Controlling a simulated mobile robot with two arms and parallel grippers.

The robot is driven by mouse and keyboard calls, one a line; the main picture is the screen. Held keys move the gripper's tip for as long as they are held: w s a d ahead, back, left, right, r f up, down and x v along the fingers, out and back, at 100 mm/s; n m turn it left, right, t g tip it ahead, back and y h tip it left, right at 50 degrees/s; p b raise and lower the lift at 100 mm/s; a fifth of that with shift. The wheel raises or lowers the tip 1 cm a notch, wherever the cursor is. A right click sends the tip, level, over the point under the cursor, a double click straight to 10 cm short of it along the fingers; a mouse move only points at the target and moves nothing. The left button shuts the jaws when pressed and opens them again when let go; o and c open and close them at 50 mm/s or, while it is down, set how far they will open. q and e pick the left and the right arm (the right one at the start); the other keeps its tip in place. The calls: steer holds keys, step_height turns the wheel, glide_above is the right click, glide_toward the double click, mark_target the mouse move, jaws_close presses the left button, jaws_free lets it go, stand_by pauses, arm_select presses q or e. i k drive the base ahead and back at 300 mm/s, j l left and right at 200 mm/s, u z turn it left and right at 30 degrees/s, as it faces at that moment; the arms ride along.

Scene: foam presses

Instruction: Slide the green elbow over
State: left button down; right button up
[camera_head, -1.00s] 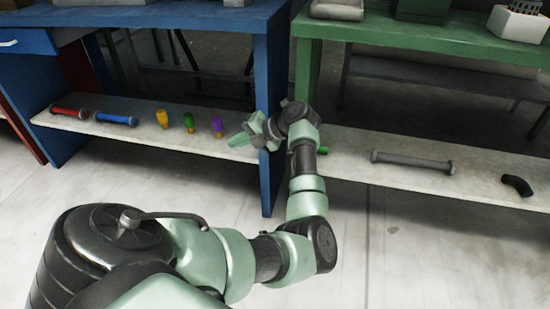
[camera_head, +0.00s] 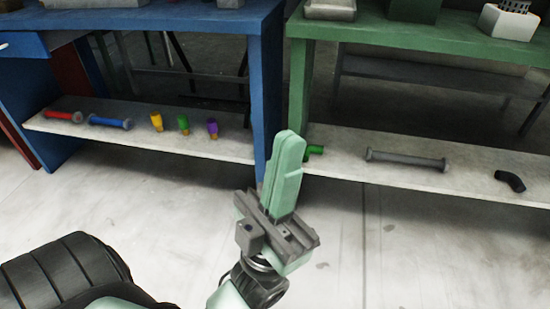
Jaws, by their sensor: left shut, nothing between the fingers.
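The green elbow (camera_head: 314,150) lies at the left end of the lower shelf of the green table, close to the table's leg. Its left part is hidden behind my left gripper. My left gripper (camera_head: 291,137) is shut and empty, with its pale green fingers pointing up in the picture, in front of the shelf and just left of the elbow. I cannot tell whether it touches the elbow. My right gripper is not in view.
The green table's shelf (camera_head: 470,184) also bears a grey pipe (camera_head: 405,160) and a black elbow (camera_head: 510,181). The blue table's shelf (camera_head: 90,125) on the left holds red and blue pipes and yellow, green and purple pieces. The floor in front is clear.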

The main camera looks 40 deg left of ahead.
mark_target(314, 149)
steer(key=i+l+u, duration=0.15)
steer(key=u, duration=0.25)
steer(key=i+l+u, duration=0.2)
steer(key=u, duration=0.2)
steer(key=i+l+u, duration=0.15)
steer(key=u, duration=0.25)
steer(key=i+l, duration=0.1)
steer(key=l, duration=0.25)
steer(key=i+l+u, duration=0.1)
steer(key=l, duration=0.2)
steer(key=i+l, duration=0.15)
steer(key=l, duration=0.2)
steer(key=i+l+u, duration=0.1)
steer(key=l, duration=0.25)
